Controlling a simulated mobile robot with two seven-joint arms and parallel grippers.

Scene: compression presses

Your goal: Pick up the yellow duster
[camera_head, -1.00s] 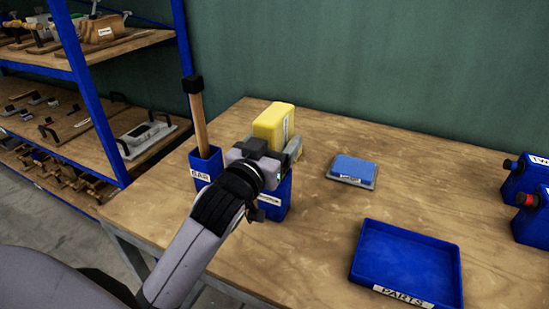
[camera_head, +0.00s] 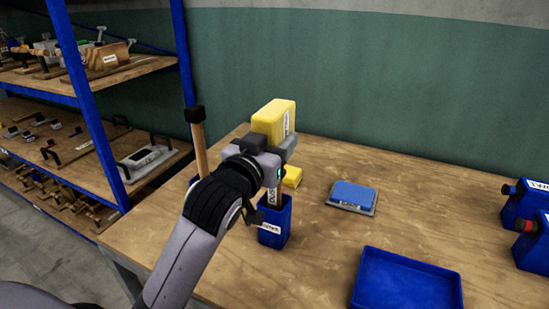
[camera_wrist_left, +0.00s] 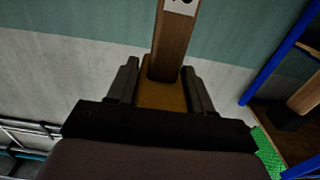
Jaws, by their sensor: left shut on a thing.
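The yellow duster (camera_head: 273,118) has a yellow block-shaped head on top and a labelled wooden handle below. My left gripper (camera_head: 276,150) is shut on it just under the head and holds it upright. In the left wrist view the duster (camera_wrist_left: 171,45) shows its handle and the shaded underside of its head between the fingers of the left gripper (camera_wrist_left: 160,92). The handle's lower end is at the mouth of a blue holder (camera_head: 272,222); I cannot tell whether it is still inside. My right gripper is not in view.
A small yellow block (camera_head: 292,177) lies behind the holder. A wooden-handled tool (camera_head: 199,145) stands to the left. A blue-topped pad (camera_head: 352,195), a blue tray (camera_head: 405,282) and blue boxes (camera_head: 530,235) are to the right. Shelves (camera_head: 90,85) stand at left.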

